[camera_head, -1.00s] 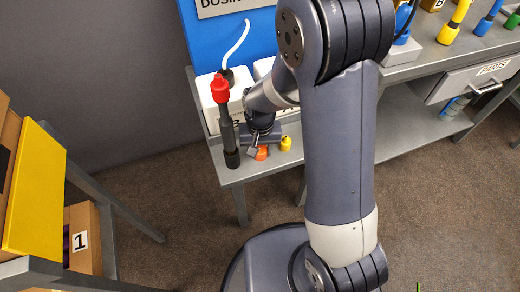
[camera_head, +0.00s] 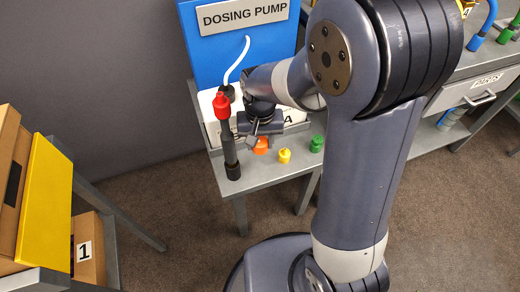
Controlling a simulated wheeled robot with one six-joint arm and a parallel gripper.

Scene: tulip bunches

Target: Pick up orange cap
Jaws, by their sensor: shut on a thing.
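The orange cap (camera_head: 261,146) is held between the fingers of my gripper (camera_head: 259,137), which is shut on it. The cap shows just below the fingers and appears raised above the grey bench. My gripper hides the top of the cap. A yellow cap (camera_head: 284,156) stands on the bench to the right of it, and a green cap (camera_head: 317,144) stands farther right.
The blue dosing pump (camera_head: 215,61) with white boxes is behind. A drawer bench (camera_head: 470,88) is at right, a yellow panel (camera_head: 45,205) at left.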

